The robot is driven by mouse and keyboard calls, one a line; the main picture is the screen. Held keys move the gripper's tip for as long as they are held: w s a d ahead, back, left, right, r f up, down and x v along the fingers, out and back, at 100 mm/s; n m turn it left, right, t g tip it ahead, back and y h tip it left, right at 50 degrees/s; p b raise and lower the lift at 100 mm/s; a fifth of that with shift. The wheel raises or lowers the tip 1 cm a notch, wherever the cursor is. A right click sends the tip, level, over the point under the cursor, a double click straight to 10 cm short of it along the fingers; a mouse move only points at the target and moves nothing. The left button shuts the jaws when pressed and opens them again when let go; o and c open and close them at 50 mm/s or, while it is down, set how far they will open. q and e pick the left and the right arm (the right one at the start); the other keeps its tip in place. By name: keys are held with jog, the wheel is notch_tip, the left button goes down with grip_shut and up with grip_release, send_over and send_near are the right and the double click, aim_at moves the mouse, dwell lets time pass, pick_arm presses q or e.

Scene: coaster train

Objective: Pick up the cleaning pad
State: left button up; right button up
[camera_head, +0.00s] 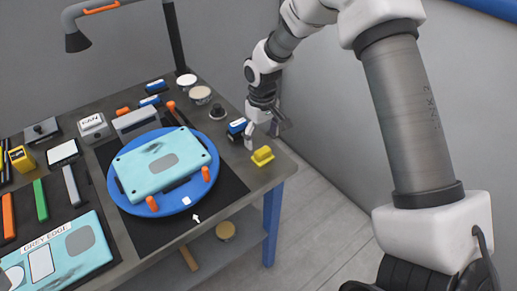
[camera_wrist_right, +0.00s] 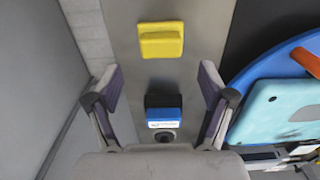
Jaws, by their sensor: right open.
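A blue-and-black block with a white label (camera_head: 237,127) stands near the right edge of the workbench. A yellow block with a raised top (camera_head: 262,156) lies closer to the bench corner. I cannot tell for certain which of them is the cleaning pad. My right gripper (camera_head: 265,132) is open and empty above the bench edge, beside the blue-and-black block. In the right wrist view the gripper's fingers (camera_wrist_right: 160,82) are spread to either side of the blue-and-black block (camera_wrist_right: 163,114), and the yellow block (camera_wrist_right: 161,40) lies beyond the fingertips. My left gripper is not in view.
A blue round turntable (camera_head: 133,208) with a light-blue panel (camera_head: 160,162) and orange clamps stands left of the gripper. A dark knob-like part (camera_head: 217,112) and round tins (camera_head: 200,95) are behind. A wall rises to the right; bare bench surrounds the yellow block.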

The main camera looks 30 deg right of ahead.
aim_at(263, 150)
jog(key=shift+s+a+f+p, duration=0.1)
jog(key=shift+s+f+p, duration=0.6)
jog(key=shift+f, duration=0.25)
jog(key=f, duration=0.3)
jog(key=shift+w+f, duration=0.1)
jog(key=shift+w, duration=0.25)
jog(key=shift+w+f, duration=0.15)
jog(key=shift+f, duration=0.1)
jog(key=shift+s+r, duration=0.2)
jog(key=shift+c, duration=1)
jog(key=shift+s, duration=0.1)
jog(key=c, duration=1.1)
jog(key=shift+c, duration=0.2)
jog(key=shift+r, duration=0.1)
